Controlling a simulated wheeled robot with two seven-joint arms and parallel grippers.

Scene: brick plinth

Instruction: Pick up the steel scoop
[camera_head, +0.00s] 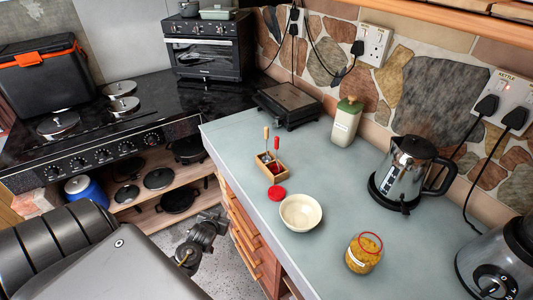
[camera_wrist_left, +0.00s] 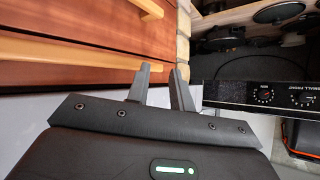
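I cannot make out a steel scoop for certain. A small wooden box (camera_head: 271,168) on the grey counter holds two upright handled tools, one with a pale wooden handle (camera_head: 266,133) and one with a red handle (camera_head: 277,144); their lower ends are hidden. My left gripper (camera_head: 212,222) is off the counter's left edge, in front of the drawers and well apart from the box. The left wrist view shows its two fingers (camera_wrist_left: 160,70) apart with nothing between them. My right gripper is not in view.
A red lid (camera_head: 277,193), cream bowl (camera_head: 300,212) and jar of yellow food (camera_head: 363,254) stand near the counter's front edge. A kettle (camera_head: 403,170), canister (camera_head: 346,123) and black appliance (camera_head: 287,104) stand behind. Drawers (camera_wrist_left: 75,70) lie close to the left gripper.

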